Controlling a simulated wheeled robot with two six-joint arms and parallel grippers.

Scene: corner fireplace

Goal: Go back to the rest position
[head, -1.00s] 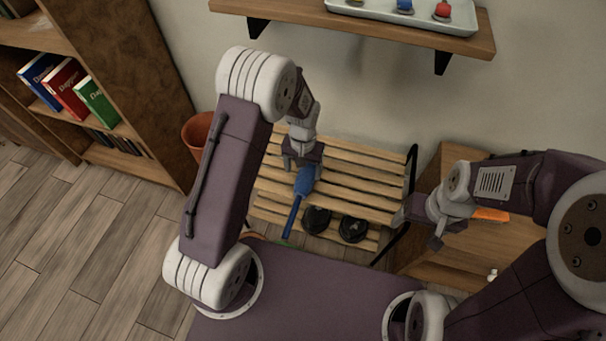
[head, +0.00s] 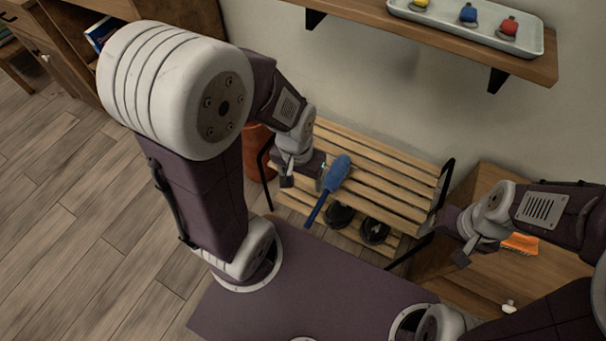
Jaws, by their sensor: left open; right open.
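My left gripper (head: 304,178) is open and hangs over the slatted wooden rack (head: 375,183). A blue brush-like tool (head: 336,174) lies slanted on the top slats just right of this gripper, its thin handle reaching past the rack's front edge. The gripper looks apart from it, though the small gap is hard to judge. My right gripper (head: 447,241) is open and empty at the rack's right end, in front of the wooden cabinet (head: 490,180).
A wall shelf (head: 440,35) with a tray (head: 540,45) of small coloured items is above the rack. Dark shoes (head: 373,230) sit on the lower tier. An orange item (head: 520,243) lies at the cabinet. A terracotta pot (head: 259,150) stands behind my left arm. Floor at left is clear.

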